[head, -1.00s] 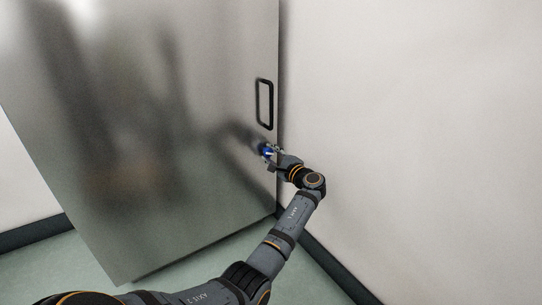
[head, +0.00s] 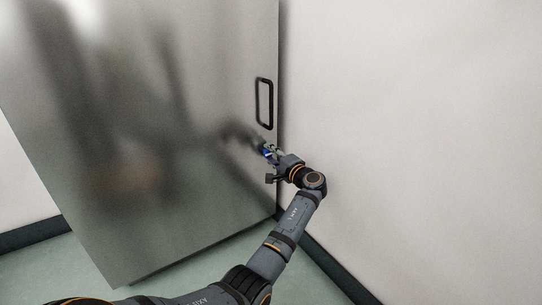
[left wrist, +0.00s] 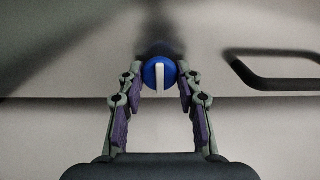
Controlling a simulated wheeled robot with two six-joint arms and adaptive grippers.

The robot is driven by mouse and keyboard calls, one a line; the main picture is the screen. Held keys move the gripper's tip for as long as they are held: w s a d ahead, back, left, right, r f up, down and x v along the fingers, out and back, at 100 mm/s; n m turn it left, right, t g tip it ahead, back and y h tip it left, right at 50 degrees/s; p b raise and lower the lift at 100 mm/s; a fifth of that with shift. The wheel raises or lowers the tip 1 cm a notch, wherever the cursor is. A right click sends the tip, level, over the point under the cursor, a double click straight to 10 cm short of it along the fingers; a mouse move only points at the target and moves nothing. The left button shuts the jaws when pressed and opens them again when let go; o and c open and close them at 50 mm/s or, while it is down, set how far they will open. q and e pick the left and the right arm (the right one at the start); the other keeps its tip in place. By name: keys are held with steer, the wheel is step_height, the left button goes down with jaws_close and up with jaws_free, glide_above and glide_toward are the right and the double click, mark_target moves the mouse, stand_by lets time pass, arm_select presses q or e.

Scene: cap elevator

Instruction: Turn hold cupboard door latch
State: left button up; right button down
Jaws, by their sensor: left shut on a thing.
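The cupboard door (head: 190,150) is a tall brushed-metal panel. Its latch (head: 267,153) is a small round blue knob near the door's right edge, below the black handle (head: 271,104). In the left wrist view the latch (left wrist: 151,76) shows as a blue disc with a white bar standing upright in the picture. My left gripper (head: 268,163) is at the latch, shut on it, with one finger on each side of the knob (left wrist: 160,76). In the head view the gripper partly hides the knob. My right gripper is not in view.
The black handle also shows at the right of the left wrist view (left wrist: 270,83), clear of the fingers. A pale wall (head: 420,120) stands close to the right of the door. The green floor (head: 240,285) has a dark skirting along the wall.

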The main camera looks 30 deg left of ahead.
arm_select(q)
steer(key=o, duration=1.1)
steer(key=v, duration=1.2)
steer(key=shift+f, duration=0.1)
